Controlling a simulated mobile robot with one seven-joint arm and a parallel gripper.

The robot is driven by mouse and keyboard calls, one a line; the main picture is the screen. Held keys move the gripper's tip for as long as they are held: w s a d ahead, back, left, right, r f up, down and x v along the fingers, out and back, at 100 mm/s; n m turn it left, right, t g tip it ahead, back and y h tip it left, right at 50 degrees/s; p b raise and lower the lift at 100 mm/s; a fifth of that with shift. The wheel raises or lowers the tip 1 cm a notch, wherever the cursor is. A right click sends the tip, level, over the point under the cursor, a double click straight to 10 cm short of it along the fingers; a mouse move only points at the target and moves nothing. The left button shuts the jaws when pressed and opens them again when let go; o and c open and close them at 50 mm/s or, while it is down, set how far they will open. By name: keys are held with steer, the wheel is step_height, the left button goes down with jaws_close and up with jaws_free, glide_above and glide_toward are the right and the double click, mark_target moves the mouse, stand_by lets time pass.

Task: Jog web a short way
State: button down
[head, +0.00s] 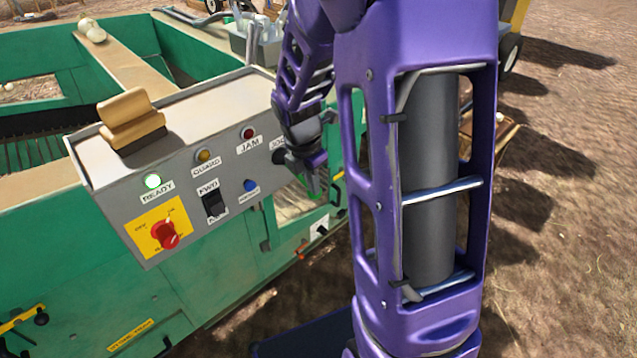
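A grey control box (190,150) sits on the green machine. The amber GUARD lamp (204,155) and red JAM lamp (249,133) look unlit. A black FWD rocker switch (214,203), a blue button (250,186) and a red knob (165,235) on a yellow plate are on the face. At its right end a dark round control (279,157) sits under a label partly hidden by my arm, reading "JO". My gripper (314,180) is just right of this control, pointing down. Its finger opening is unclear. The dark barred web (40,145) shows at left.
A tan scoop-like block (131,120) lies on top of the box. Pale onions (92,30) rest on a wooden beam. A grey bin (258,40) stands behind. Open dirt ground lies to the right. My purple arm covers much of the centre right.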

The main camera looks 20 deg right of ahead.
steer(key=s+p+v, duration=0.2)
steer(key=v, duration=0.9)
steer(key=shift+d, duration=0.4)
steer(key=shift+w, duration=0.1)
